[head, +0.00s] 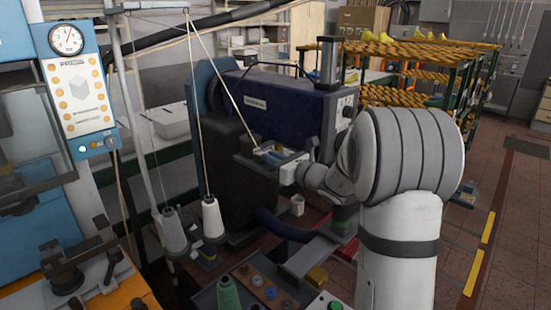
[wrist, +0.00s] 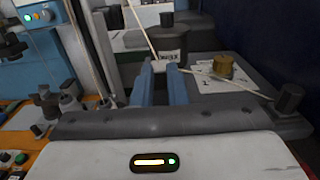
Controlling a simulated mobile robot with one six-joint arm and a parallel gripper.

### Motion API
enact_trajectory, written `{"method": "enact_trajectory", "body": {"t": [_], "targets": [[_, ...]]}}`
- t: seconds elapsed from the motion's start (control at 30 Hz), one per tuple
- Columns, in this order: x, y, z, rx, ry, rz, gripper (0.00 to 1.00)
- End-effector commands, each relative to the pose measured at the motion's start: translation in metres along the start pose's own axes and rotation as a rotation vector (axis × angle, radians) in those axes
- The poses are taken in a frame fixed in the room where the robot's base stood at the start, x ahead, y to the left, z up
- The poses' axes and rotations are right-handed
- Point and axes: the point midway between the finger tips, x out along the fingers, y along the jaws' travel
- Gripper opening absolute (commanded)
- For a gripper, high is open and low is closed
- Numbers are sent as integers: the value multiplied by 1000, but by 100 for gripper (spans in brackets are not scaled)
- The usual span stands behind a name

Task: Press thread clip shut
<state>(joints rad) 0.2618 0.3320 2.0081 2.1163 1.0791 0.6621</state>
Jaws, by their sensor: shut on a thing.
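My gripper (wrist: 160,68) has its two blue fingers close together with a narrow gap between them. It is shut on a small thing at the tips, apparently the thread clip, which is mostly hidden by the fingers. A pale thread (wrist: 142,28) comes down from the upper left to the fingertips, and a pale strand also runs off to the right from there. In the head view my gripper (head: 268,153) is at the front of the dark blue machine (head: 280,103), and the thread (head: 222,75) slants down to it from the overhead stand.
A dark labelled cylinder (wrist: 168,42) stands just behind the fingertips. A brass knob (wrist: 223,66) sits on a pale plate to the right. Thread cones (head: 213,220) and a green spool (head: 229,293) stand on the bench.

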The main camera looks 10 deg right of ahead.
Motion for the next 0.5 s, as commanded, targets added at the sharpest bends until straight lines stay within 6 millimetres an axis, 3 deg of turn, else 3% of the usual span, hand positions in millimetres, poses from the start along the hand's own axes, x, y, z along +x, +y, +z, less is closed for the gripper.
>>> {"method": "enact_trajectory", "body": {"t": [0.5], "targets": [[0, -2, -9, -3, -69, -3, 0]]}}
